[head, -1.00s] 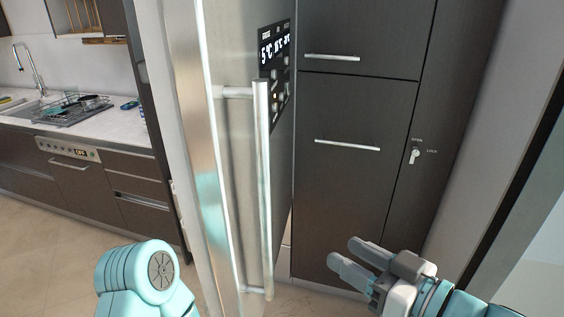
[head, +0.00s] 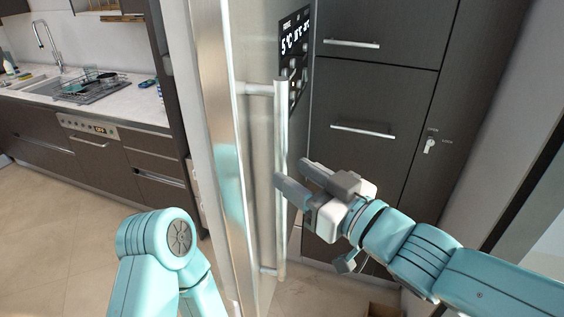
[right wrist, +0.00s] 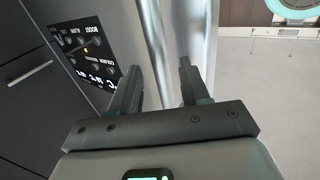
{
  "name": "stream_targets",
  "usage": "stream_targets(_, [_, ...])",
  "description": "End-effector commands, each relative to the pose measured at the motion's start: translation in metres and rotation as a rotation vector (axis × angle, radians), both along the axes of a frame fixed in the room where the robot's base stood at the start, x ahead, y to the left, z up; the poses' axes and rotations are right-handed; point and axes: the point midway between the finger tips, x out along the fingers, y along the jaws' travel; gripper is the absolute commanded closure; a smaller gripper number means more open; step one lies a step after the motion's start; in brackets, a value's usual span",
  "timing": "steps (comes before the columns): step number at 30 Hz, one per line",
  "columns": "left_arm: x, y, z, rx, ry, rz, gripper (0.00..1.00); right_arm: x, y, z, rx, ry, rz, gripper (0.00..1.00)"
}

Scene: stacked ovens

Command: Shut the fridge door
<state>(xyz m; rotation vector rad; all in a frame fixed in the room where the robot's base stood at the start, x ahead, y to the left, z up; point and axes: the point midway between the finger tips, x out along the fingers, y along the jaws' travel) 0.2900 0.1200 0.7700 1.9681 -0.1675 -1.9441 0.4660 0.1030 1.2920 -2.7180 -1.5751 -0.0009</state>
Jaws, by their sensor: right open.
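The steel fridge door (head: 258,150) stands open in the middle of the head view, seen at a steep angle. Its upright bar handle (head: 281,185) and its display panel (head: 293,52) are on the face turned to the right. My right gripper (head: 293,176) is open, with its fingertips close by the handle. In the right wrist view, the handle (right wrist: 156,45) lies ahead of the open jaws (right wrist: 159,78), in line with the gap between the fingers. I cannot tell whether the fingers touch it. My left gripper is out of view.
Dark cabinets (head: 365,85) with bar handles and a lock stand behind and right of the door. A counter (head: 130,108) with a sink and dish rack is at the far left. Tiled floor (head: 60,240) is open at the lower left.

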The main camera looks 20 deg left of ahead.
Motion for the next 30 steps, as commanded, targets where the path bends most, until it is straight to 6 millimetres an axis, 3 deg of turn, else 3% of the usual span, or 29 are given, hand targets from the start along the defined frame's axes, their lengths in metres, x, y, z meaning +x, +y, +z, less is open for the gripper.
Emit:
stream_targets(3, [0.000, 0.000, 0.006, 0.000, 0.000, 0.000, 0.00, 0.010, 0.019, 0.001, -0.001, 0.002, 0.001, 0.54])
stream_targets(7, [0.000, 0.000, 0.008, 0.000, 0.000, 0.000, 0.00, 0.018, 0.031, 0.001, -0.001, 0.000, 0.001, 0.54])
stream_targets(18, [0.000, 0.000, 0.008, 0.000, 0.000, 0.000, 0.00, 0.021, 0.036, 0.000, 0.000, 0.000, 0.000, 0.54])
stream_targets(22, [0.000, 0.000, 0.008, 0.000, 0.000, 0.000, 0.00, 0.021, 0.036, 0.000, 0.000, 0.000, 0.000, 0.97])
stream_targets(30, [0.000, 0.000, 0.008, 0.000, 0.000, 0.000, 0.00, 0.020, 0.037, 0.000, -0.001, 0.000, 0.000, 1.00])
